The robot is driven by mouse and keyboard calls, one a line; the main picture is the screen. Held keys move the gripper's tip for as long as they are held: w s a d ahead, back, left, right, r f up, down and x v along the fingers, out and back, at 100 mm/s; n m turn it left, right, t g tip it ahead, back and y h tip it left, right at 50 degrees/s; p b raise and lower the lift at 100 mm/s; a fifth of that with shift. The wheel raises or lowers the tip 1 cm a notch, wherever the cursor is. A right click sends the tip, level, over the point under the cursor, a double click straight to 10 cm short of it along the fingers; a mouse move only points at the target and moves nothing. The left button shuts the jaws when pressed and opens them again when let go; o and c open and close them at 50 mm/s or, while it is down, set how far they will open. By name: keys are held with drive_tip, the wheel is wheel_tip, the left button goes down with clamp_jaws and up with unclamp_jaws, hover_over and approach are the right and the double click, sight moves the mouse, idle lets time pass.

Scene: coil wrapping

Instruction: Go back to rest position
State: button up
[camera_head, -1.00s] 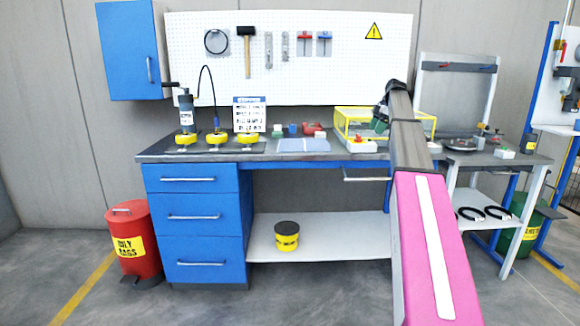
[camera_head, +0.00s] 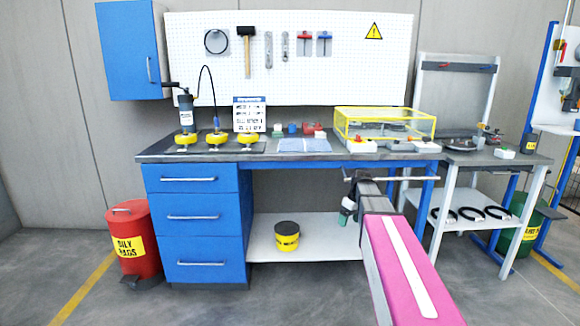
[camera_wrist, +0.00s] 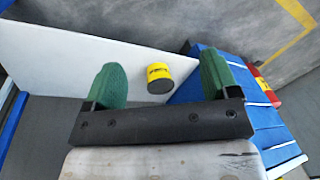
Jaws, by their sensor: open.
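My gripper (camera_head: 346,212) hangs in front of the workbench, below the tabletop and near the right end of the lower shelf, in the head view. My pink and grey arm reaches up to it from the bottom right. In the wrist view its two green fingers (camera_wrist: 163,82) stand wide apart with nothing between them. The gripper is open and empty.
The workbench top (camera_head: 345,156) is above the gripper. A black and yellow can (camera_head: 287,237) stands on the white lower shelf (camera_head: 320,240), apart from the gripper; it also shows in the wrist view (camera_wrist: 159,79). A yellow-framed clear box (camera_head: 385,124) sits on the bench. Blue drawers (camera_head: 195,225) stand left.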

drive_tip(key=s+a+f+m+h, duration=0.1)
drive_tip(key=s+a+f+m, duration=0.1)
drive_tip(key=s+f, duration=0.5)
drive_tip(key=s+a+f+m+h, duration=0.1)
drive_tip(key=s+a+f+m, duration=0.2)
drive_tip(key=s, duration=1.1)
wheel_tip(320, 180, down, 4)
drive_tip(key=shift+a+m, duration=0.2)
drive_tip(key=shift+m, duration=0.8)
